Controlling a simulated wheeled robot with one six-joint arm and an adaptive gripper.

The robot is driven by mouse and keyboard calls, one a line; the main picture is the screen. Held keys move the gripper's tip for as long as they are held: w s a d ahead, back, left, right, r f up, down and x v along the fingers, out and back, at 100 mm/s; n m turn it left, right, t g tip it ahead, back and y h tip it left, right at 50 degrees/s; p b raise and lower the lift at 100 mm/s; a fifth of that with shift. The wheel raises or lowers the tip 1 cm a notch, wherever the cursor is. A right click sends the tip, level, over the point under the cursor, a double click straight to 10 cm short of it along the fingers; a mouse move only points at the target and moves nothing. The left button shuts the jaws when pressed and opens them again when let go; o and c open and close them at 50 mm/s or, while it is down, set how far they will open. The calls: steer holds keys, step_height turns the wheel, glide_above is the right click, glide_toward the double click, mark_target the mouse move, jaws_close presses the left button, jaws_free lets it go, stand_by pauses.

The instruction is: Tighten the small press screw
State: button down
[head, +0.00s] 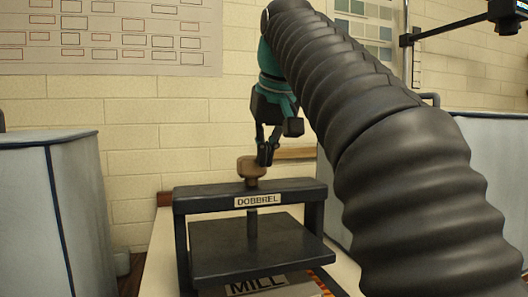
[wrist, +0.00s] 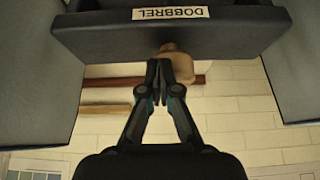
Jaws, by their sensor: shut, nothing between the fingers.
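The small press is a dark frame (head: 190,203) with a DOBBREL label on its crossbar. Its screw has a brown rounded knob (head: 250,168) on top, and a grey spindle (head: 252,228) runs down to the dark pressing plate (head: 290,240). My gripper (head: 265,160) is shut and empty, right at the knob, overlapping its right side in the head view. In the wrist view, my closed fingertips (wrist: 158,68) lie in front of part of the knob (wrist: 180,68), close beside it. I cannot tell whether they touch it. The crossbar (wrist: 230,35) shows upside down there.
The press stands on a pale table (head: 158,262), with a MILL-marked item (head: 256,285) under its plate. Large pale-blue cabinets stand left (head: 45,200) and right (head: 495,150). A brick wall (head: 150,150) is behind. Space above the crossbar's left end is clear.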

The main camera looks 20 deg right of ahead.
steer(key=shift+s+a+p, duration=0.1)
steer(key=shift+a+p, duration=0.95)
steer(key=shift+a, duration=0.05)
steer(key=shift+a, duration=0.4)
steer(key=shift+f, duration=0.1)
stand_by(0.3)
glide_toward(247, 172)
steer(key=shift+w+a+r, duration=0.1)
steer(key=shift+w+r, duration=0.15)
steer(key=shift+w, duration=0.3)
steer(key=shift+w+a+r, duration=0.1)
steer(key=shift+w+r, duration=0.2)
steer(key=shift+w, duration=0.2)
